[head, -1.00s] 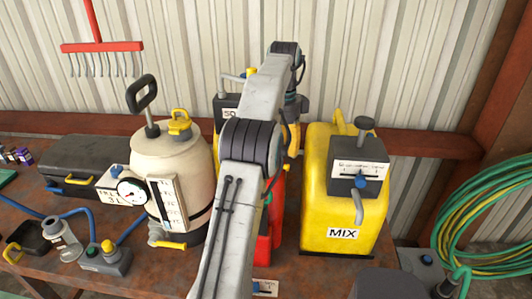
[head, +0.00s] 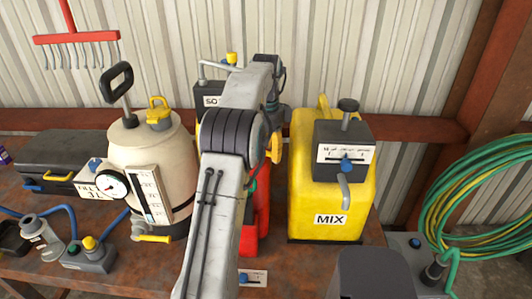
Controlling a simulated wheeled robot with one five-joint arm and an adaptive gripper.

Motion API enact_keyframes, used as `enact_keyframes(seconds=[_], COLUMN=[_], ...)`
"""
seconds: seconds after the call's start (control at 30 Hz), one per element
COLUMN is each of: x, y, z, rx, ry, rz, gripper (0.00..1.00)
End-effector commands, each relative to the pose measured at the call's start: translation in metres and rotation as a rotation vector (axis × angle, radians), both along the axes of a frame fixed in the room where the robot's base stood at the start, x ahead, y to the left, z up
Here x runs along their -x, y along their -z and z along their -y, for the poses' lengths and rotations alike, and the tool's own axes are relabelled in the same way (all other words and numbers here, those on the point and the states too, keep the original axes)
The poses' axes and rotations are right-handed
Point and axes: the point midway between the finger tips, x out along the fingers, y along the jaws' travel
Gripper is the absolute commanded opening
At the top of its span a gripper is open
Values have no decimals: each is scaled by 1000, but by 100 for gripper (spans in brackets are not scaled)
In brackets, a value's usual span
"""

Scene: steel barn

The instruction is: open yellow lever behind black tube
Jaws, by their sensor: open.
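A yellow lever (head: 152,238) sticks out low on the front of the cream tank (head: 150,150). No black tube can be made out for certain. My arm rises through the middle of the view and bends down at its far end. Containers behind my arm, one red, are largely covered.
A yellow MIX can (head: 328,190) with a grey top unit stands right of my arm. A black case (head: 62,160) and small grey blocks lie left. A green hose coil (head: 480,195) hangs right. A red rake (head: 78,37) hangs on the corrugated wall.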

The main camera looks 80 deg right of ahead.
Motion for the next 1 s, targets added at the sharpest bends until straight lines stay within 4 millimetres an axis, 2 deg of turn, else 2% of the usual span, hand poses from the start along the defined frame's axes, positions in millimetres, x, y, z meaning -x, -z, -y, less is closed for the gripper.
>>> enact_keyframes(seconds=[0.37, 0.9, 1.0], x=[0, 0, 0], y=[2, 2, 2], z=[0, 0, 0], rx=[0, 0, 0], ry=[0, 0, 0], rz=[0, 0, 0], gripper=[51, 3, 0])
